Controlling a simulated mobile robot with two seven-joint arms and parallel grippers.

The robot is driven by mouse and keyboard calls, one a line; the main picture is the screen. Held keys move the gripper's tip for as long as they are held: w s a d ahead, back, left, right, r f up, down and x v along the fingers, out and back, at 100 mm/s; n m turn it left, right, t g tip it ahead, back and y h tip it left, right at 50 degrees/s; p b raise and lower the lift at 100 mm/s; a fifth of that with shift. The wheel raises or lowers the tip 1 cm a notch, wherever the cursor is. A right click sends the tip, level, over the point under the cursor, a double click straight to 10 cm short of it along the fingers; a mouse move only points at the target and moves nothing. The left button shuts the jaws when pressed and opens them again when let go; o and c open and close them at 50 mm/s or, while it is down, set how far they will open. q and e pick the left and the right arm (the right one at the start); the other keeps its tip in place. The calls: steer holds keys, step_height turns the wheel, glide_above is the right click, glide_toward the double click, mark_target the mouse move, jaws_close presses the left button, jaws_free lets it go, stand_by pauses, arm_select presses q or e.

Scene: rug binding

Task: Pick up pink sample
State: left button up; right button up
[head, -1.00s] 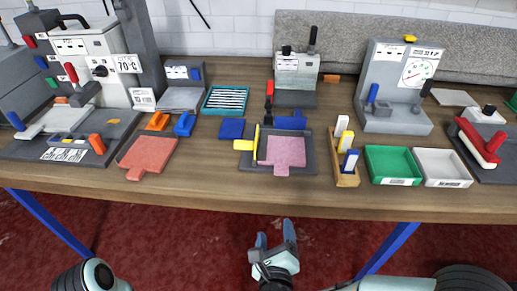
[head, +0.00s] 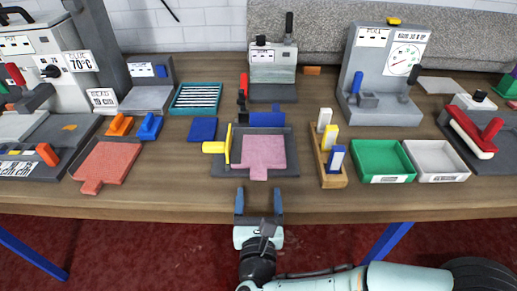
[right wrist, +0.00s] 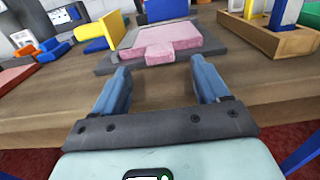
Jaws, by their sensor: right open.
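The pink sample (head: 264,153) is a flat square with a short tab toward the table's front edge. It lies on a dark grey tray (head: 229,168), beside a yellow upright plate with a handle (head: 222,147). My right gripper (head: 259,194) is open and empty at the front edge of the table, just in front of the tab. In the right wrist view the sample (right wrist: 168,42) lies straight ahead, beyond and between the open fingers (right wrist: 163,85), not touching them. My left gripper is not in view.
A blue block (head: 266,119) sits at the tray's back. A wooden rack (head: 330,172) with upright pieces stands right of the tray, then a green bin (head: 381,158) and a white bin (head: 436,159). A red-pink sample (head: 107,162) lies to the left.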

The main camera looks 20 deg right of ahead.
mark_target(258, 178)
steer(key=x, duration=0.5)
steer(key=shift+w+f, duration=0.15)
steer(key=shift+f, duration=0.15)
steer(key=c, duration=1.2)
